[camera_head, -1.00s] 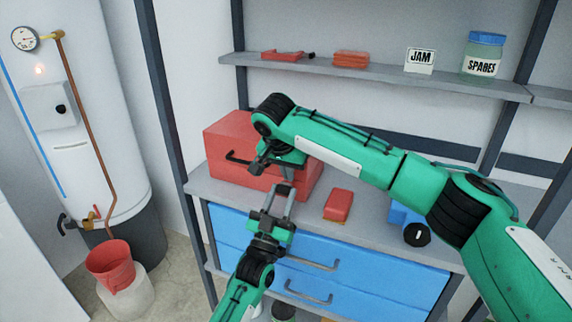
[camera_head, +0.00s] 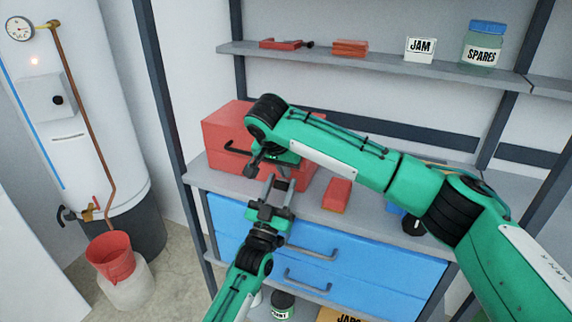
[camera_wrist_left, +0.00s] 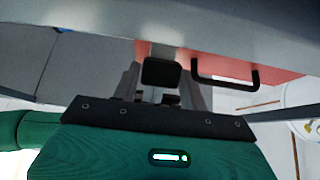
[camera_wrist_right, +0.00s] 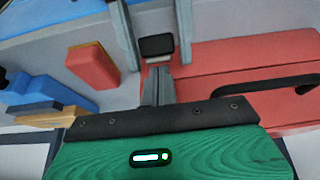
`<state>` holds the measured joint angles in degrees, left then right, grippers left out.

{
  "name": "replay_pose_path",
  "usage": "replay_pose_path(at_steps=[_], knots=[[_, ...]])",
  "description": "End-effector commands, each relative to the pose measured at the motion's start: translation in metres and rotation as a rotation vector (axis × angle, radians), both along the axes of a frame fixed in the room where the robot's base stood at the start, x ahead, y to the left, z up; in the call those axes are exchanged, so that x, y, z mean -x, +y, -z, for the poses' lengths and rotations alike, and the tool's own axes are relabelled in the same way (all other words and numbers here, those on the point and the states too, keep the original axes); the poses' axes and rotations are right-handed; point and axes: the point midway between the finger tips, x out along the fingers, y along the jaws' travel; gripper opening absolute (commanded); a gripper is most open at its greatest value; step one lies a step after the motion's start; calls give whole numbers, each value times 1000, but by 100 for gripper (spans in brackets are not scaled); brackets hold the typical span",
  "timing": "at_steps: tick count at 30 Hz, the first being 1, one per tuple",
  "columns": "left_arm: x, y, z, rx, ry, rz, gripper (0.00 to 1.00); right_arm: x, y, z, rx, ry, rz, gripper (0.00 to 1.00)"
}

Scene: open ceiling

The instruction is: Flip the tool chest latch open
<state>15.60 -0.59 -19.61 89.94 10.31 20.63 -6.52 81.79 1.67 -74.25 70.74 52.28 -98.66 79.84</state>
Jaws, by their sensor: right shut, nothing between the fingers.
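The red tool chest (camera_head: 228,120) stands on the shelf's left end, partly hidden by my right arm. Its dark handle (camera_wrist_right: 265,88) shows in the right wrist view and also in the left wrist view (camera_wrist_left: 225,80). A small black square piece with a pale part, seemingly the latch (camera_wrist_right: 157,45), is on the chest's front; it also shows in the left wrist view (camera_wrist_left: 160,72). My left gripper (camera_head: 278,184) is open, its fingers on either side of that piece; contact cannot be told. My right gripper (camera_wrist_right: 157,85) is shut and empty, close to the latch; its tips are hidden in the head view.
A red block (camera_head: 337,195) lies right of the chest, and a blue object (camera_wrist_right: 42,90) lies farther right. Blue drawers (camera_head: 350,262) are below. An upper shelf (camera_head: 380,65) holds a jar (camera_head: 483,45) and small items.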

Motion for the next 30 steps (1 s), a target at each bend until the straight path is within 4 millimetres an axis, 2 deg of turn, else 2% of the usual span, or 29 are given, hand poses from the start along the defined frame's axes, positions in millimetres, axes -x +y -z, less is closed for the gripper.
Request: replay_pose_path(at_steps=[1,2,14,30], knots=[[0,0,0,0,-1,0,54,0,0,1,0,-1,-1,0],[0,0,0,1,-2,0,58,0,0,0,0,-2,0,0],[7,2,5,0,-1,1,58,-3,-1,-3,-3,-9,4,0],[81,26,61,-1,0,1,58,-4,-2,-4,-3,-11,5,0]])
